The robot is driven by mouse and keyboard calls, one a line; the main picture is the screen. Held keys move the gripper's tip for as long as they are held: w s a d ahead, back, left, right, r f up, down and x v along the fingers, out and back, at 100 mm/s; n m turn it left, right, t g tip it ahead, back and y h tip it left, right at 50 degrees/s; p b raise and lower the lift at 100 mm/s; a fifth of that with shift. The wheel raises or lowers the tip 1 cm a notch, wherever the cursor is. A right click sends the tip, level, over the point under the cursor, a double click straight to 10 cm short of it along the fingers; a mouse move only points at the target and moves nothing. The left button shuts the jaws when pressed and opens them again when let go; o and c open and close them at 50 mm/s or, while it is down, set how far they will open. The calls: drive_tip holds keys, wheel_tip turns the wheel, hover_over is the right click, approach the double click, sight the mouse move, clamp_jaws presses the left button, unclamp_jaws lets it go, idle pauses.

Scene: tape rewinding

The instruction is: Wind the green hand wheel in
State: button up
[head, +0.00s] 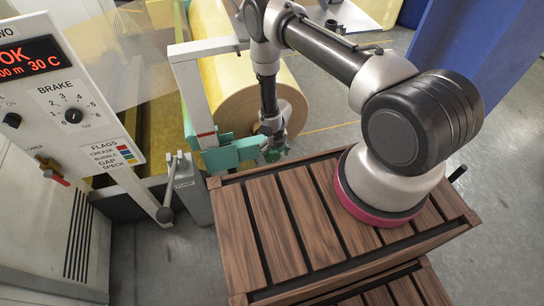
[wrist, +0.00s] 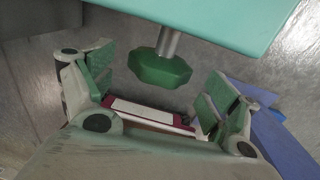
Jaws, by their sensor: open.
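The green hand wheel (wrist: 160,70) is a dark green lobed knob on a short metal shaft that comes out of a teal block (wrist: 215,22). In the wrist view my gripper (wrist: 158,78) is open, with one green-padded finger left of the wheel and one right of it. Gaps show between the wheel and both fingers, so nothing is gripped. In the head view the wheel (head: 271,155) is small and partly hidden at the end of the teal bracket (head: 232,153), with my gripper (head: 273,140) close over it.
A large yellow roll (head: 235,80) stands behind the bracket, next to a grey frame post (head: 190,85). A control panel (head: 68,95) with a brake dial and a grey lever (head: 180,170) are at the left. My arm stands on a slatted wooden platform (head: 275,215).

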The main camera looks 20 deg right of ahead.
sight(273, 158)
drive_tip(key=shift+a+f, duration=0.2)
drive_tip(key=shift+f, duration=2.1)
drive_tip(key=c, duration=1)
